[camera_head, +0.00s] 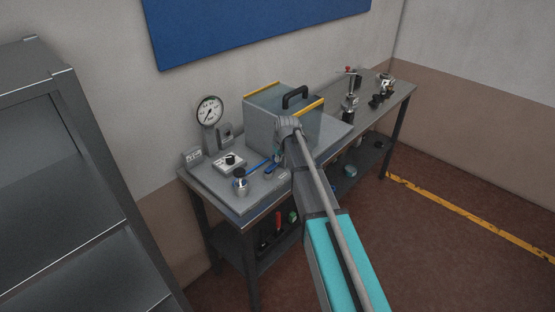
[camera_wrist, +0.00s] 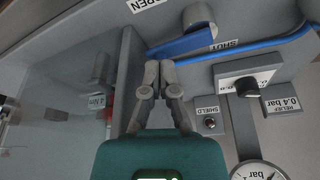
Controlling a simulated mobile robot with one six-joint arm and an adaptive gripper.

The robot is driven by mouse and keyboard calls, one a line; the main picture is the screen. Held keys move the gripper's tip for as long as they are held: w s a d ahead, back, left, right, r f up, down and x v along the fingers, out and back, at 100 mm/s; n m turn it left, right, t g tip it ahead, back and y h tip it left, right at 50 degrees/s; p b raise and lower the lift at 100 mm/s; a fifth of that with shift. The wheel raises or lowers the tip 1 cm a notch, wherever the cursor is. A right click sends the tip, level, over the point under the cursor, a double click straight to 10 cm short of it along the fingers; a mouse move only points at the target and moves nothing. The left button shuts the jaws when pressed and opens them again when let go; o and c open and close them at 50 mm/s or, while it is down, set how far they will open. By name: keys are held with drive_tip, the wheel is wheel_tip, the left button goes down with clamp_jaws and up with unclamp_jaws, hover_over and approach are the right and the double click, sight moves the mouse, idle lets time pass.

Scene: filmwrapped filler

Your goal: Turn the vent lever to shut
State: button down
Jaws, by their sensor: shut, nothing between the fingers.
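The vent lever (camera_wrist: 190,44) is a flat blue bar near the top of the wrist view, by a grey cylindrical part (camera_wrist: 198,16). An OPEN label (camera_wrist: 148,4) lies above its left end and a SHUT label (camera_wrist: 222,46) below its right part. My gripper (camera_wrist: 159,66) is shut and empty, its fingertips just below the lever's left part in the picture. Whether they touch it I cannot tell.
A clear-sided box with a black handle (camera_head: 294,96) stands on the bench beside my arm. A dial gauge (camera_head: 209,111) stands behind left. A blue hose (camera_wrist: 262,46) runs beside the lever, near a relief knob (camera_wrist: 246,86). A grey shelf (camera_head: 60,170) stands at left.

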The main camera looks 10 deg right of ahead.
drive_tip(key=shift+w, duration=0.2)
drive_tip(key=shift+w+a, duration=0.1)
drive_tip(key=shift+w, duration=0.2)
drive_tip(key=shift+w+a, duration=0.1)
idle(0.5)
drive_tip(key=shift+s+d+r, duration=0.15)
drive_tip(key=shift+s+d, duration=0.3)
drive_tip(key=shift+s, duration=0.2)
drive_tip(key=s+d+p+v, duration=0.1)
drive_tip(key=d+p+v, duration=0.1)
drive_tip(key=p+v, duration=0.8)
drive_tip(key=shift+s+d, duration=0.2)
